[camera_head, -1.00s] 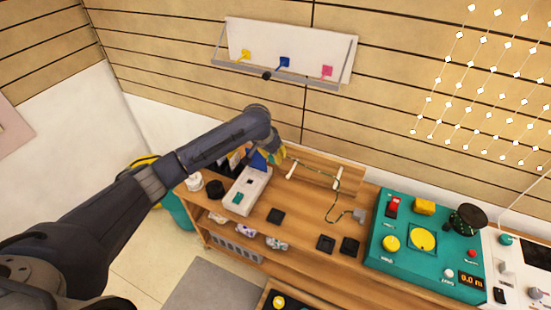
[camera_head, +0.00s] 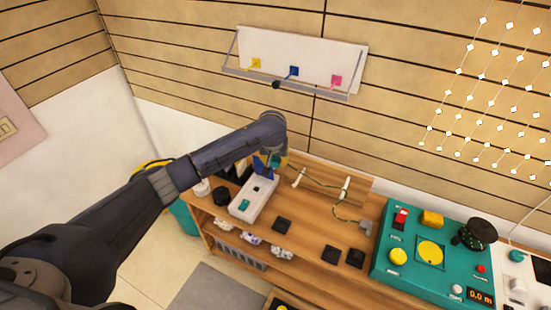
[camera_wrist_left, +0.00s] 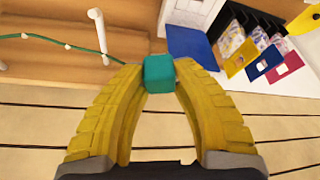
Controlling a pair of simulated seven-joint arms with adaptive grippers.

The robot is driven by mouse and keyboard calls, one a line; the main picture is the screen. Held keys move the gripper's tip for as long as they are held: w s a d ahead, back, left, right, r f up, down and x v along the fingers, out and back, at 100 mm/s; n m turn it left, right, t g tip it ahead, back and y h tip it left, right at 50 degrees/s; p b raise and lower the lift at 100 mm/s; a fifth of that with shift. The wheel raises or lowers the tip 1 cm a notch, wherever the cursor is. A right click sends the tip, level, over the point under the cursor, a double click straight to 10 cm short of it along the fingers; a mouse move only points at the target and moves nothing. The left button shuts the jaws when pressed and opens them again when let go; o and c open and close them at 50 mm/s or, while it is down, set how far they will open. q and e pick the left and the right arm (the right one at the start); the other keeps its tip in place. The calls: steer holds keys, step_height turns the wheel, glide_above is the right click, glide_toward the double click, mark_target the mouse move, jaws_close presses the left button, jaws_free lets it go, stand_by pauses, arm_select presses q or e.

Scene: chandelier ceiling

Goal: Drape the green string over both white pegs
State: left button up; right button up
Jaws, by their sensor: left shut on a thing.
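My left gripper (camera_head: 274,164) is shut on a small teal block (camera_wrist_left: 159,73), held between its yellow fingers in the left wrist view. The green string (camera_wrist_left: 82,48) runs from the left of that view towards the block; a finger hides where it meets it. The near white peg (camera_wrist_left: 97,20) stands beside the gripper, and the string passes by its base. In the head view, the left peg (camera_head: 298,178) and right peg (camera_head: 345,187) stand on the wooden bench. The string passes between them and bends down to a grey block (camera_head: 366,228). Whether it rests over either peg is unclear.
A white box (camera_head: 243,208) lies just below the gripper on the bench. A teal control panel (camera_head: 412,268) stands to the right. A shelf (camera_head: 300,60) hangs on the wall above.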

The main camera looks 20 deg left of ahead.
arm_select(q)
step_height(320, 180, down, 9)
stand_by(0.8)
steer(key=shift+a, duration=0.2)
stand_by(0.8)
